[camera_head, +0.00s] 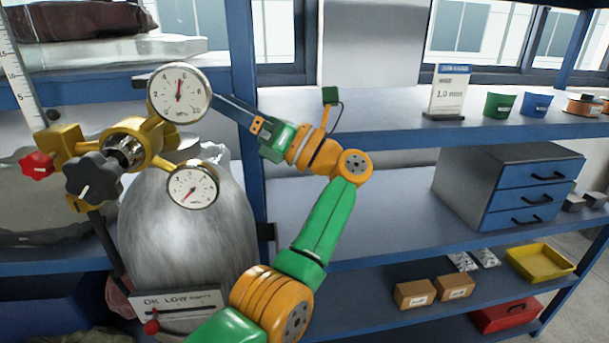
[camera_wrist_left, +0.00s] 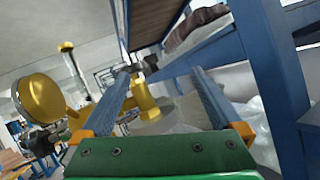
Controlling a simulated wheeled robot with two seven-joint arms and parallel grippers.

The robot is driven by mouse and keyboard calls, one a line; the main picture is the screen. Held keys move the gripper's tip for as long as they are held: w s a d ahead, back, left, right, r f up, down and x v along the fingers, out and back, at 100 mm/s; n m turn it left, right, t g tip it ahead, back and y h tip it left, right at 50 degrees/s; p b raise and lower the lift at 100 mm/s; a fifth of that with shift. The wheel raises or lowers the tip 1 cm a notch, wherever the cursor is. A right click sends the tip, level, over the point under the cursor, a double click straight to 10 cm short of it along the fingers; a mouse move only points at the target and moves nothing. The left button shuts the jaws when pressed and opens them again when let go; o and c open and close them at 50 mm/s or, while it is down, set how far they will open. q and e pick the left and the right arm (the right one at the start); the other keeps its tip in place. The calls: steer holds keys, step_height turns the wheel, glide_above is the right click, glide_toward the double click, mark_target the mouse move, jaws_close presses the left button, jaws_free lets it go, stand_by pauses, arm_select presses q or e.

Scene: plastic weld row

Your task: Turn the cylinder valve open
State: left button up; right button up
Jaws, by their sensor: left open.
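A grey gas cylinder (camera_head: 190,240) stands at the left with a brass valve and regulator body (camera_head: 146,140) on top. A black lobed knob (camera_head: 93,177) faces the head camera, with a smaller red knob (camera_head: 37,165) to its left. Two white dial gauges, upper (camera_head: 180,93) and lower (camera_head: 193,187), sit right of the brass body. My left gripper (camera_head: 222,102) is just right of the upper gauge, its blue fingers pointing left. In the left wrist view its fingers (camera_wrist_left: 160,75) are apart, with brass fittings (camera_wrist_left: 146,100) beyond and a yellow round housing (camera_wrist_left: 42,98) at left. My right gripper is not seen.
A blue shelf post (camera_head: 243,100) stands close behind my left gripper. An OK/LOW sign (camera_head: 178,305) is in front of the cylinder. Shelves at right hold a blue drawer cabinet (camera_head: 515,185), cups and small boxes (camera_head: 415,293). The middle shelf is mostly bare beside my arm.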

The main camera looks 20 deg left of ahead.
arm_select(q)
steer(key=w+d+f+m+t+h+b, duration=0.1)
steer(key=w+d+f+m+t, duration=0.2)
steer(key=w+f+m+t, duration=0.2)
steer(key=w+d+f+m+t+h+b, duration=0.1)
steer(key=w+d+f+m+t, duration=0.3)
steer(key=f+m+t, duration=0.6)
steer(key=w+m+t+h, duration=0.1)
steer(key=w+m+t, duration=0.1)
steer(key=m+t, duration=0.2)
steer(key=shift+w+f+m+t+h, duration=0.15)
steer(key=shift+m+t+h, duration=0.15)
steer(key=shift+m, duration=1.2)
